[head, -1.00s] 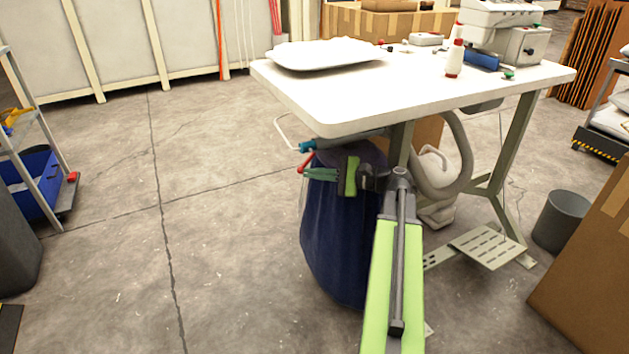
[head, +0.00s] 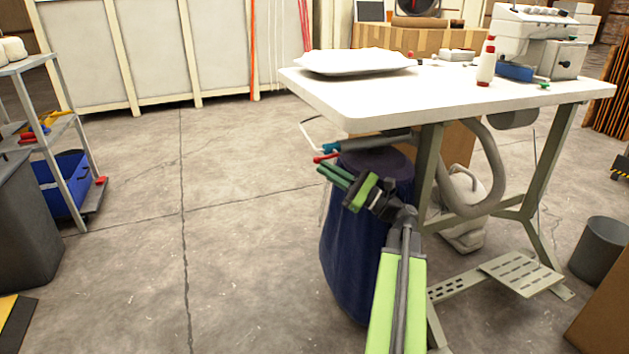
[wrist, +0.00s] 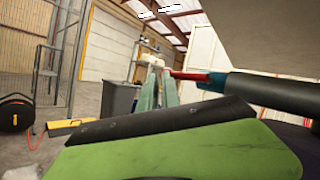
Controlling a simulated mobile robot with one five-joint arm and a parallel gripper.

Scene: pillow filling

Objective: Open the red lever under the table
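The red lever (head: 325,158) sits under the near left corner of the white table (head: 365,112), beside a blue fitting (head: 331,147) on a dark grey pipe. It points left and lies almost level. In the wrist view the red lever (wrist: 190,75) runs left from the blue fitting (wrist: 217,81) and its end overlaps the right fingertip; I cannot tell if they touch. My gripper (head: 325,171) is just below the lever, its green fingers pointing up-left. In the wrist view my gripper (wrist: 159,72) shows a narrow gap between the fingers, with nothing seen held there.
A dark blue bag (head: 352,245) hangs below the pipe, behind my arm. Table legs, a pedal plate (head: 521,275) and a grey bin (head: 602,250) stand to the right. A shelf cart (head: 62,130) is at the far left. Floor between cart and bag is clear.

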